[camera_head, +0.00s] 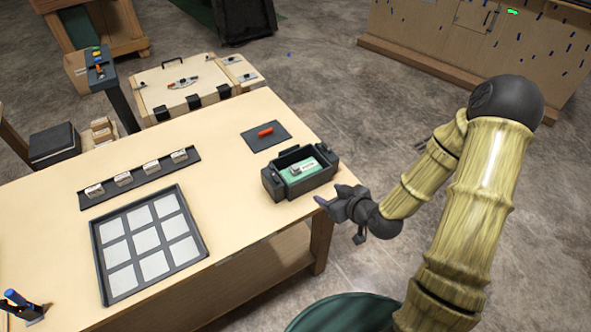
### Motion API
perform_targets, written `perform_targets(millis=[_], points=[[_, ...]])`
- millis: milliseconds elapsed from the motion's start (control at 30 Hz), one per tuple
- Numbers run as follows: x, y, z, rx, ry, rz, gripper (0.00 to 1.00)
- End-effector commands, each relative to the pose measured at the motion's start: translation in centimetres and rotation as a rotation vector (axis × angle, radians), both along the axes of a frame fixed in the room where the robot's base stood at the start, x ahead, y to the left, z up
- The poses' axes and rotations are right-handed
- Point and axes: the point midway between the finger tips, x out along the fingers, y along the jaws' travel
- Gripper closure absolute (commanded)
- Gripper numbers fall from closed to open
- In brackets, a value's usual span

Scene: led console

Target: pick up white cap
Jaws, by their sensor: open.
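A small white piece (302,168), which may be the white cap, lies on the green floor of a dark open box (271,188) at the table's right end. Several whitish blocks (123,179) also sit in a row on a long dark rack (107,196) at the back left. I cannot tell for sure which of these is the cap. My gripper (338,207) is open and appears empty, just right of and in front of the dark box, near the table's right edge. Its fingers are small and partly hidden in this view.
A dark-framed grid of pale squares (144,239) lies on the wooden table (235,222). A red piece (266,132) lies on a dark mat behind the box. Blue-handled tools (20,300) stand at the front left. The tabletop between grid and box is clear.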

Motion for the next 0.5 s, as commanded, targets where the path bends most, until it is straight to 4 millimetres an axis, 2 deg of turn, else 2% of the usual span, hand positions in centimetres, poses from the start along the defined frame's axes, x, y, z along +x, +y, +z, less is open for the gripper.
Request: perform_targets(millis=[200, 500], points=[[0.81, 0.73, 0.81, 0.105, -0.123, -0.021, 0.45], [0.88, 0.76, 0.90, 0.108, -0.131, -0.022, 0.45]])
